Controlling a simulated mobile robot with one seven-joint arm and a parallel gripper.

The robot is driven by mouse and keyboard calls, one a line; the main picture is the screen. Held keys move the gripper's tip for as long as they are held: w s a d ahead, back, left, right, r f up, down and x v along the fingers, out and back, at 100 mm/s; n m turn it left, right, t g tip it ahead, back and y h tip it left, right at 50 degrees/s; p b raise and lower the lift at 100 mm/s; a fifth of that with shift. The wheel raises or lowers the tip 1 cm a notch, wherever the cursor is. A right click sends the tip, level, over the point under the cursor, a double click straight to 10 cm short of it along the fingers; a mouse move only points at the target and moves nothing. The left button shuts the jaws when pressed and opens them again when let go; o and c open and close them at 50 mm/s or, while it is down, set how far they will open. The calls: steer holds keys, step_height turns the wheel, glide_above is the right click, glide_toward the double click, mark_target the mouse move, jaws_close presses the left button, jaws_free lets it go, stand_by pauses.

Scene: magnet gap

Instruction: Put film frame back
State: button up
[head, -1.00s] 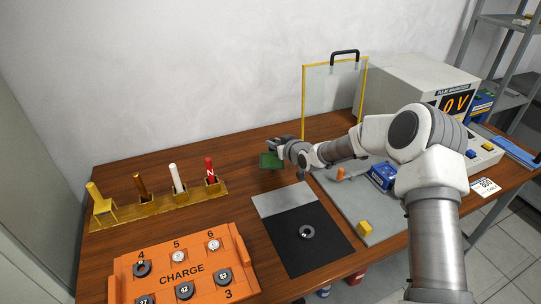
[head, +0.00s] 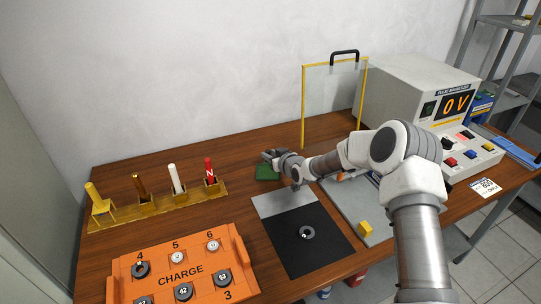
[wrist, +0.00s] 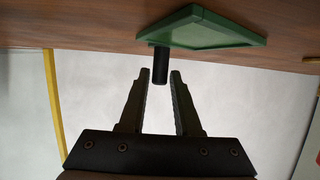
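The film frame (head: 267,173) is a green rectangular piece lying on the wooden table, left of the arm and behind the grey and black mat. In the wrist view, the film frame (wrist: 205,28) rests against the wood, and its short black handle (wrist: 160,66) points toward my gripper. My gripper (wrist: 160,76) is open. Its fingertips stand on either side of the handle's end, with a visible gap on both sides. In the head view, my gripper (head: 268,156) is just behind the film frame, its fingers small and partly hidden.
A gold rack (head: 160,205) with upright tools stands left. An orange CHARGE tray (head: 183,270) is at front left, and a mat (head: 300,255) with a dark ring lies in the middle. A yellow-edged clear shield (head: 333,95) stands behind my arm; the pulse magnetizer (head: 420,85) is right.

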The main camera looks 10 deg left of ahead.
steer(key=shift+o, duration=1.2)
steer(key=shift+r, duration=0.1)
steer(key=shift+r+p, duration=0.2)
steer(key=shift+p, duration=0.1)
steer(key=v, duration=1.2)
steer(key=shift+f, duration=0.1)
